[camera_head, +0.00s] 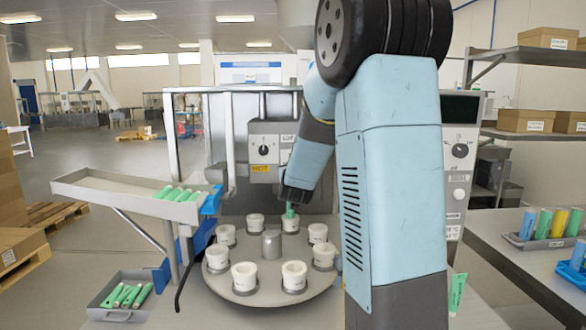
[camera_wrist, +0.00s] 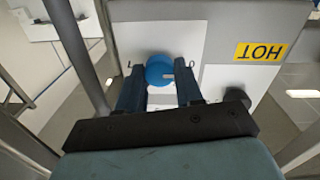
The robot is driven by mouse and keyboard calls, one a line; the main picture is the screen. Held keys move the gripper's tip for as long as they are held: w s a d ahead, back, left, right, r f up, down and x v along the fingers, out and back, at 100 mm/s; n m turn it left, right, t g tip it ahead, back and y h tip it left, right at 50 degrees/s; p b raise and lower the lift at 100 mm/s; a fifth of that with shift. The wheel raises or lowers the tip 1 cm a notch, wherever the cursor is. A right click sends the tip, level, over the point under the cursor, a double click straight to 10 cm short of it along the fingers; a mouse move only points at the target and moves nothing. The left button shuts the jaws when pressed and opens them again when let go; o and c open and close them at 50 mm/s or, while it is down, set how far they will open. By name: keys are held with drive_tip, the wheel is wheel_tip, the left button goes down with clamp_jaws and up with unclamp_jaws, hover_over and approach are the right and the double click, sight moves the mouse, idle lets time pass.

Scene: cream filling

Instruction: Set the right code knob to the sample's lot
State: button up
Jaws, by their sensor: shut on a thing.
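In the wrist view the blue round knob (camera_wrist: 160,70) sits on a white plate on the grey panel. It has a small pale mark at its right side. My gripper (camera_wrist: 160,88) is shut on this knob, one dark finger on each side. In the head view the grey panel (camera_head: 257,141) shows a black knob (camera_head: 264,150) and a yellow HOT label (camera_head: 260,168). My arm hides the panel's right part and the blue knob there. A green thing (camera_head: 290,211) shows above a rear cup, just below my wrist.
A round turntable (camera_head: 258,299) with several white cups stands before the panel. Green tubes lie on the raised tray (camera_head: 120,197) and in the lower bin (camera_head: 118,314) at left. Coloured tubes stand in a rack (camera_head: 535,243) at right. Metal posts flank the panel.

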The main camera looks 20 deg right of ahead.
drive_tip(key=m, duration=1.1)
drive_tip(key=shift+w+a+r+y, duration=0.1)
drive_tip(key=shift+r+y, duration=0.05)
drive_tip(key=shift+y, duration=0.15)
drive_tip(key=shift+m, duration=0.3)
idle(0.4)
drive_tip(key=o, duration=1)
drive_tip(key=shift+o, duration=0.2)
drive_tip(key=v, duration=1.3)
drive_tip(key=shift+s, duration=0.3)
